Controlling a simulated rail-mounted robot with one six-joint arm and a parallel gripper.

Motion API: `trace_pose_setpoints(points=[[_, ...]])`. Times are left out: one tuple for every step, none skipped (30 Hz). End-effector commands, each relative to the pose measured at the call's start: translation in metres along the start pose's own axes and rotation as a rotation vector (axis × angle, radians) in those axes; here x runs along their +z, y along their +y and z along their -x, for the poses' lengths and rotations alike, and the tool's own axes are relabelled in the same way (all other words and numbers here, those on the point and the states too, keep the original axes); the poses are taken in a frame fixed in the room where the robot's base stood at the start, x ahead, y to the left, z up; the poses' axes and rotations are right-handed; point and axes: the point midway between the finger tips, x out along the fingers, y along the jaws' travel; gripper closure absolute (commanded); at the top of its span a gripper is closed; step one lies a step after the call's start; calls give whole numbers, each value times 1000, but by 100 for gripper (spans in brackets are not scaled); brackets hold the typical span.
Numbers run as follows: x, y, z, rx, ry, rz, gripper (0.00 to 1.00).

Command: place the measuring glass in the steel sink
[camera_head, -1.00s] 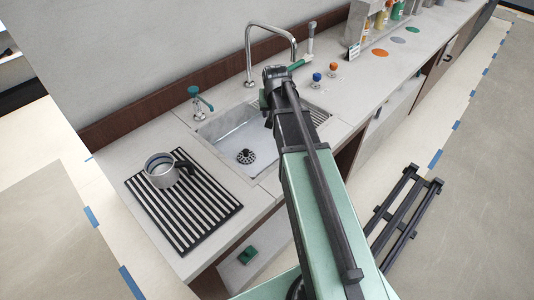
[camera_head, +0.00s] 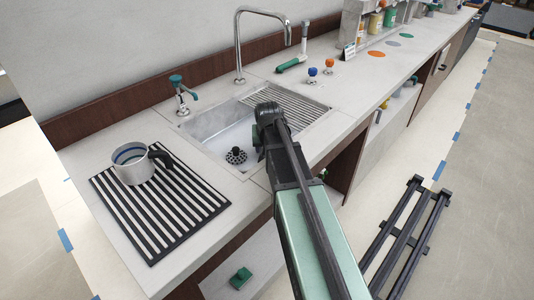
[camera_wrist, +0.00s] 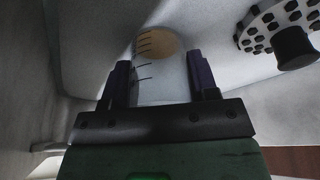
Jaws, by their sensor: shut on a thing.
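The steel sink (camera_head: 208,128) is set into the counter, and a round dark strainer (camera_head: 236,155) sits on its floor. My gripper reaches down into the basin; its fingers are hidden behind my arm in the head view. In the wrist view my gripper (camera_wrist: 162,85) is shut on the measuring glass (camera_wrist: 158,72), a clear cylinder with dark marks and an amber tint at its far end. The glass lies between the two dark fingers, with pale sink surfaces around it. The strainer (camera_wrist: 292,42) is at the upper right, apart from the glass. I cannot tell whether the glass touches the floor.
A steel jug (camera_head: 133,165) stands on a striped mat (camera_head: 165,223) left of the sink. A green-handled tap (camera_head: 181,92) and a tall curved faucet (camera_head: 239,45) rise behind. A ribbed drainer (camera_head: 288,104) covers the basin's right end. Orange and blue knobs stand farther right.

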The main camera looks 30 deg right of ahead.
Motion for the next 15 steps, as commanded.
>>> trace_pose_setpoints(points=[[-1, 0, 2, 0, 0, 0, 73], [-1, 0, 2, 0, 0, 0, 73], [-1, 0, 2, 0, 0, 0, 73], [0, 0, 2, 0, 0, 0, 73], [0, 0, 0, 0, 0, 0, 73], [0, 0, -2, 0, 0, 0, 73], [1, 0, -2, 0, 0, 0, 73], [0, 0, -1, 0, 0, 0, 43], [0, 0, -1, 0, 0, 0, 37], [0, 0, -1, 0, 0, 0, 32], [0, 0, -1, 0, 0, 0, 28], [0, 0, -1, 0, 0, 0, 21], [0, 0, -1, 0, 0, 0, 20], [0, 0, -1, 0, 0, 0, 20], [0, 0, -1, 0, 0, 0, 20]])
